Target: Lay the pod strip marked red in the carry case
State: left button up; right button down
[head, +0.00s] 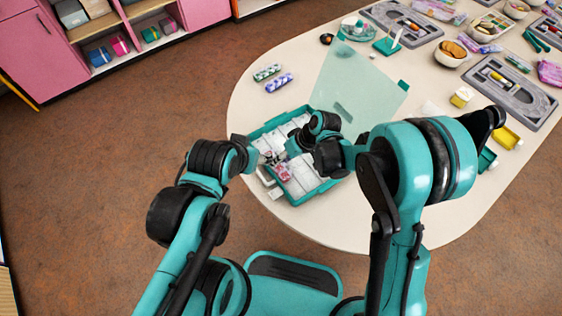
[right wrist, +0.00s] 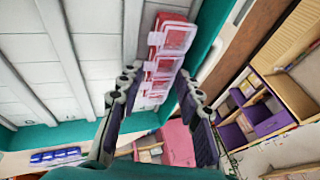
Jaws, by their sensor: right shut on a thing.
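The teal carry case (head: 318,192) lies open on the table, with pale compartments inside. The pod strip marked red (head: 284,172) shows pink-red with clear lids in the head view, at the case's lower left. In the right wrist view the strip (right wrist: 166,62) lies between my right gripper's fingers, beside the teal wall and over the white compartments. My right gripper (head: 291,152) is shut on it; the arm hides part of the case. I cannot tell whether the strip touches the floor of the case. My left gripper (head: 254,152) is at the case's left edge, its fingers unclear.
A see-through teal panel (head: 365,85) lies behind the case. A green pod strip (head: 267,73) and a blue pod strip (head: 279,83) lie on the table at the back left. Grey trays (head: 519,97), bowls and a yellow box crowd the right side. The table's front edge is clear.

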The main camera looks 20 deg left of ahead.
jog(key=shift+r, duration=0.15)
jog(key=shift+f, duration=0.2)
jog(key=c, duration=1)
grip_release()
